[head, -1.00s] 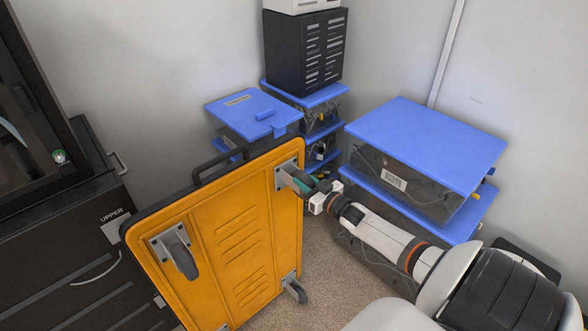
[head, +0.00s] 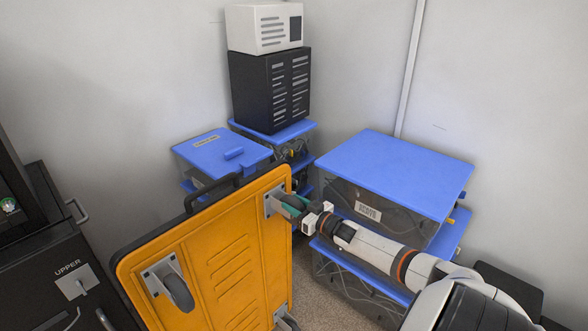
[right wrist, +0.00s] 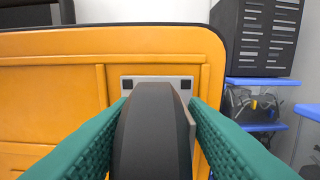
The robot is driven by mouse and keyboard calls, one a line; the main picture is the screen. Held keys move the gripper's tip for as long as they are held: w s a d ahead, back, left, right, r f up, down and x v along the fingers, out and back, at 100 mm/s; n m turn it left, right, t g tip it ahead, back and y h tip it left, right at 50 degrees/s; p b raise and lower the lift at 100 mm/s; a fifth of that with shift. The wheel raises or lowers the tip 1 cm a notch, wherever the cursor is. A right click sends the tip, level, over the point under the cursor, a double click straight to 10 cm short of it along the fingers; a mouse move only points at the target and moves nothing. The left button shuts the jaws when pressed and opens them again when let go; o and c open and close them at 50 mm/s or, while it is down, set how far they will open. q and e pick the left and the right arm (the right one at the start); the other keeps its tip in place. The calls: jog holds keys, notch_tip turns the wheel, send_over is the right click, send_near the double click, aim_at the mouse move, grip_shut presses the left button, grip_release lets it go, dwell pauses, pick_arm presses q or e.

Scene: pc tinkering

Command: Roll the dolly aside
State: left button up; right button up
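The orange dolly (head: 225,262) stands upright on its edge in the head view, its underside with casters facing me. A black handle (head: 212,190) is on its top edge. My right gripper (head: 296,207) is at the dolly's upper right caster. In the right wrist view its green fingers (right wrist: 152,135) lie on both sides of the dark caster wheel (right wrist: 150,130), closed against it. The dolly's orange underside (right wrist: 50,85) fills the left of that view. My left gripper is not in view.
Blue-lidded bins (head: 395,170) stand at the right, close to my right arm. More blue-lidded bins (head: 220,152) stand behind the dolly, beside a black case (head: 270,88) with a white unit (head: 264,28) on top. A black drawer cabinet (head: 60,265) is at the left.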

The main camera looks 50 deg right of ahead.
jog(key=shift+o, duration=0.6)
jog(key=shift+a+f, duration=0.1)
jog(key=shift+s, duration=0.2)
jog(key=s+p, duration=0.1)
jog(key=s, duration=1)
jog(key=shift+s, duration=0.3)
